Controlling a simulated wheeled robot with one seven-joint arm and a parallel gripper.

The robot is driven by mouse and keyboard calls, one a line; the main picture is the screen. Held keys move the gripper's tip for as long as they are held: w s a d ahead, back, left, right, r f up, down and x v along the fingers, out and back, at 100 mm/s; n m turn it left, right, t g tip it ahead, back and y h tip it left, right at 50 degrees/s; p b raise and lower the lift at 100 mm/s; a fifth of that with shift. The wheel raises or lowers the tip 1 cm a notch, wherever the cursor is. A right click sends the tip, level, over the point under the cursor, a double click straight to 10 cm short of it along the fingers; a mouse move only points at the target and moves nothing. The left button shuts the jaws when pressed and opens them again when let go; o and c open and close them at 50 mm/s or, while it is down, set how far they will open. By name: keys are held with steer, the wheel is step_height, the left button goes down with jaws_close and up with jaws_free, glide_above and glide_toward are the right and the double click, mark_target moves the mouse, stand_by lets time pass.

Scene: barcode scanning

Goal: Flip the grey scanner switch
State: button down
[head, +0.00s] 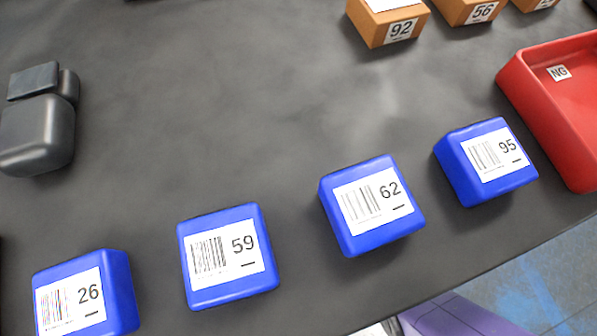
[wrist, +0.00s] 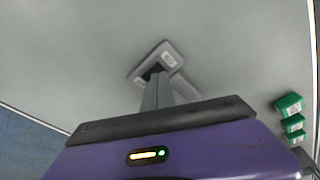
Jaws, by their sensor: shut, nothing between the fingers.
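In the wrist view a small grey device (wrist: 172,52) with a pale mark on its face lies on a grey surface, and it may be the scanner with its switch. My gripper (wrist: 156,76) is shut and empty, with its fingers pointing toward this device. The fingertips overlap the device's lower part, and I cannot tell whether they touch it. In the head view a dark grey rounded device (head: 38,125) with a smaller block behind it stands at the left edge. A switch cannot be made out clearly in either view.
Blue boxes (head: 222,215) with barcode labels stand along the table's near side. Orange boxes (head: 368,30) stand at the back. A red tray (head: 515,80) marked NG is at the right. Green boxes (wrist: 288,104) show at right in the wrist view. The table's middle (head: 200,110) is clear.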

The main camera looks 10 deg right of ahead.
steer(key=shift+f, duration=0.25)
steer(key=shift+r, duration=0.15)
step_height(320, 180, up, 7)
steer(key=p, duration=0.7)
stand_by(0.4)
stand_by(0.5)
